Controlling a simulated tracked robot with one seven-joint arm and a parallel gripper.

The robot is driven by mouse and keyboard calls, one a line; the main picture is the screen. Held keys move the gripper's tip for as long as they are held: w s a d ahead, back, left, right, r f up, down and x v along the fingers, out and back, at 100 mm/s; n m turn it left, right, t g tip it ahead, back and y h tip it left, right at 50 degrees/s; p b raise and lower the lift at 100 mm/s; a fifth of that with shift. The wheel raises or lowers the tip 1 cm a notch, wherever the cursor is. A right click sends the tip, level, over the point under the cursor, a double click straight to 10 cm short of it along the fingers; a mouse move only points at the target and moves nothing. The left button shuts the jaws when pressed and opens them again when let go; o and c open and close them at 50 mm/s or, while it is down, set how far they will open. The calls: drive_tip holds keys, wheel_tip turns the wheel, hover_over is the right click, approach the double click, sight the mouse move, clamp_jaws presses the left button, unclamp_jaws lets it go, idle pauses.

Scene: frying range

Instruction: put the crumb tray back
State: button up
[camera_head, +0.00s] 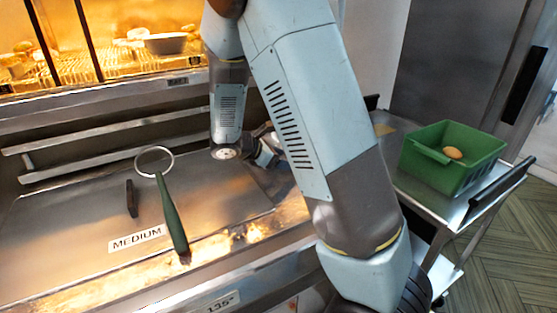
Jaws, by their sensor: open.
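I cannot pick out the crumb tray for certain in the head view. The flat metal plate of the range (75,215) carries a MEDIUM label (137,240). A shiny, yellow-lit strip (90,278) runs along its front edge. My gripper (264,152) is over the back right of the plate, near the end of the rails. It is open, and I see nothing held in it. My arm hides part of the gripper and the right end of the range.
A ring tool with a green handle (172,215) and a small dark block (131,198) are on the plate. Metal rails (110,128) run behind it, below a lit food cabinet. A green bin (438,172) holding a brownish, egg-like item (453,152) stands on a metal cart at right.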

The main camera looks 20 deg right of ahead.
drive_tip(key=shift+a+r, duration=0.1)
drive_tip(key=v, duration=1.2)
drive_tip(key=s+d+r+m+g+y, duration=0.2)
drive_tip(key=s+d+r+m+y, duration=0.55)
drive_tip(key=s+d+m, duration=0.35)
drive_tip(key=s+a+r+m+t+y, duration=0.1)
drive_tip(key=s+r+m+t, duration=0.1)
drive_tip(key=s, duration=0.4)
drive_tip(key=s+a+r+m+t+y, duration=0.1)
drive_tip(key=s+r+m+t+y, duration=0.1)
drive_tip(key=s+r+m, duration=0.2)
drive_tip(key=s+m, duration=0.2)
drive_tip(key=s, duration=0.1)
drive_tip(key=shift+s+r+t, duration=0.15)
drive_tip(key=shift+s+t, duration=0.1)
drive_tip(key=shift+t, duration=0.15)
